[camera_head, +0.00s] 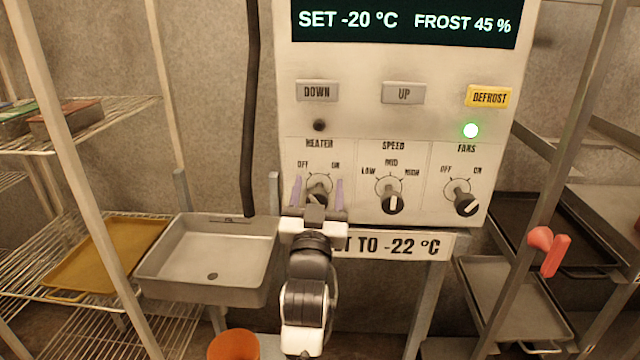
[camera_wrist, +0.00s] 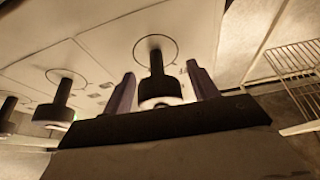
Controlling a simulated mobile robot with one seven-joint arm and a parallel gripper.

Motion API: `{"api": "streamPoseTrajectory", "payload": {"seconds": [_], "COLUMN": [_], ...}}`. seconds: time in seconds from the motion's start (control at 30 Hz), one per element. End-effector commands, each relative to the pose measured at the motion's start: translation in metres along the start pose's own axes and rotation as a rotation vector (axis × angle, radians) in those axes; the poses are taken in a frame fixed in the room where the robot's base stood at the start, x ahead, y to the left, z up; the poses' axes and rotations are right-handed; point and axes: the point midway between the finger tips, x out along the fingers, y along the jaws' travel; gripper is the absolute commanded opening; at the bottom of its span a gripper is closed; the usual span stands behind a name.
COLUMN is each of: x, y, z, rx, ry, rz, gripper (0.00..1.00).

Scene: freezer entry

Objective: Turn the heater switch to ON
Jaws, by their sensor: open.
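The heater switch (camera_head: 319,183) is a dark knob on a round dial, under the label HEATER with OFF at left and ON at right. It is the leftmost of three knobs on the white control panel (camera_head: 375,125). My gripper (camera_head: 318,192) is open in front of it, with one purple finger on each side. In the wrist view the heater knob (camera_wrist: 155,75) stands between the fingers, with visible gaps to both. My gripper hides its lower part, so I cannot tell its setting. The small lamp (camera_head: 319,125) above HEATER is dark.
The speed knob (camera_head: 392,200) and fans knob (camera_head: 466,203) stand to the right. A green lamp (camera_head: 470,130) glows above FANS. A black cable (camera_head: 250,110) hangs left of the panel. A metal sink (camera_head: 210,260) and wire shelves are at left, an orange bucket (camera_head: 234,345) below.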

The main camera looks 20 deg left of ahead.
Motion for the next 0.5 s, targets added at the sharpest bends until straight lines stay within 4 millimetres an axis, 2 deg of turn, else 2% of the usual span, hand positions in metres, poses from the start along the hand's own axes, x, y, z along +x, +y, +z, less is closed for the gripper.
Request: {"api": "streamPoseTrajectory", "payload": {"seconds": [0.23, 0.5], "x": [-0.0001, 0.0], "y": [0.0, 0.0], "z": [0.0, 0.0001], "rx": [0.0, 0.0], "ry": [0.0, 0.0], "rz": [0.0, 0.0], "gripper": [0.59, 0.25]}}
